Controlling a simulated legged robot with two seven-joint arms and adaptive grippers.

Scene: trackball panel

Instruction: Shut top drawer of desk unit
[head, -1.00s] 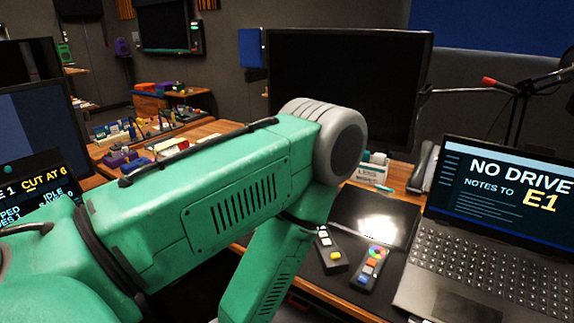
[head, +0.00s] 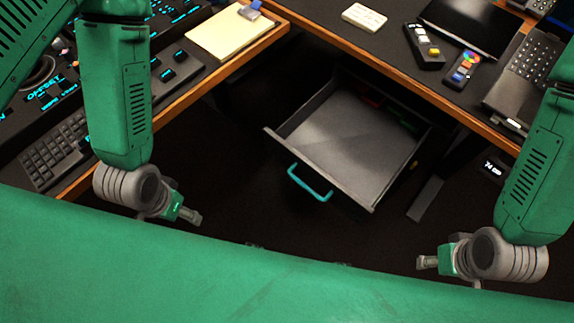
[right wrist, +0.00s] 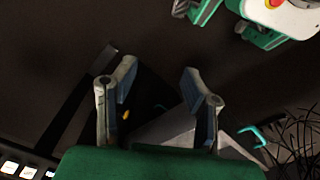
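The top drawer (head: 350,135) of the desk unit is pulled well out, its grey tray open below the desk edge. Its teal handle (head: 310,184) is on the front panel; nothing touches it. Drawer and handle (right wrist: 253,135) also show in the right wrist view, partly behind my gripper. My right gripper (head: 427,263) is to the right of and nearer than the drawer, apart from it. In the right wrist view its fingers (right wrist: 158,75) are spread with nothing between them. My left gripper (head: 192,214) is left of the drawer, apart from it; its fingers are seen edge-on.
The wooden desk edge (head: 405,79) runs above the drawer. Dark cables (right wrist: 295,140) show in the right wrist view. Floor before the drawer looks clear.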

